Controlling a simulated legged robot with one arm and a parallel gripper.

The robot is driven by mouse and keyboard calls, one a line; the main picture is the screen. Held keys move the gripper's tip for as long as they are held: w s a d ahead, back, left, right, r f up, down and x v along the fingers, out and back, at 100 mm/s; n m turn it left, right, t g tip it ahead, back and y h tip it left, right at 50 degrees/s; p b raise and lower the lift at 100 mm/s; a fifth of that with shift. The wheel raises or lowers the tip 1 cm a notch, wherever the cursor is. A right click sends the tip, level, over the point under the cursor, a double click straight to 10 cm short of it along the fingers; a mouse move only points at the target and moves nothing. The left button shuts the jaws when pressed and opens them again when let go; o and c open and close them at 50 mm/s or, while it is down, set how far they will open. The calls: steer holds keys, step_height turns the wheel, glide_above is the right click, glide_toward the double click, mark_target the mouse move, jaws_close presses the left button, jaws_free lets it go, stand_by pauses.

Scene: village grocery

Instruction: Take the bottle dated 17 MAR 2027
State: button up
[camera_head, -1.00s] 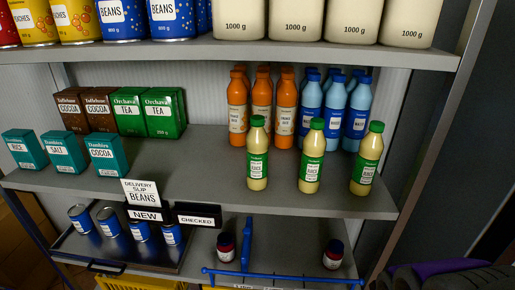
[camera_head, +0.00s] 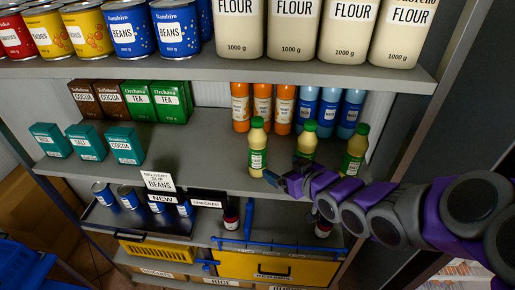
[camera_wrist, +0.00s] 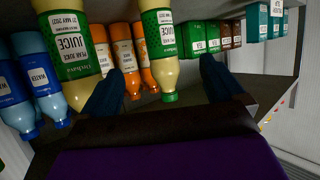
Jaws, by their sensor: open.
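Three pale yellow juice bottles with green caps and labels stand on the middle shelf: left (camera_head: 257,148), middle (camera_head: 306,143) and right (camera_head: 354,152). My gripper (camera_head: 276,181) is open and empty at the shelf front, near the left and middle bottles. In the wrist view, which is upside down, one juice bottle (camera_wrist: 159,45) shows between and beyond the spread fingers (camera_wrist: 165,92). A nearer juice bottle (camera_wrist: 68,40) stands left of them; its date appears to read 21 MAY 2027. The central bottle's date is too small to read. My gripper partly hides the middle bottle's base in the head view.
Orange bottles (camera_head: 262,106) and blue water bottles (camera_head: 329,108) stand behind the juice. Tea boxes (camera_head: 171,101) and teal boxes (camera_head: 125,146) stand left. Bare shelf (camera_head: 205,160) lies left of the juice.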

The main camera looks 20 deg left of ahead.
mark_target(263, 157)
steer(key=x, duration=1)
steer(key=shift+s+a+f, duration=0.2)
steer(key=shift+a, duration=0.15)
steer(key=shift+w+a, duration=0.1)
steer(key=shift+w, duration=0.05)
steer(key=shift+w+d, duration=0.25)
steer(key=shift+d, duration=0.1)
steer(key=shift+w+a+f, duration=0.2)
steer(key=x, duration=0.5)
steer(key=shift+s+a+f+p, duration=0.1)
steer(key=shift+s+a+p, duration=0.15)
steer(key=shift+p, duration=0.1)
steer(key=shift+d, duration=0.35)
steer(key=shift+c, duration=0.6)
steer(key=shift+d, duration=0.3)
steer(key=c, duration=0.3)
steer(key=shift+a, duration=0.35)
steer(key=c, duration=0.8)
steer(key=shift+c, duration=1.3)
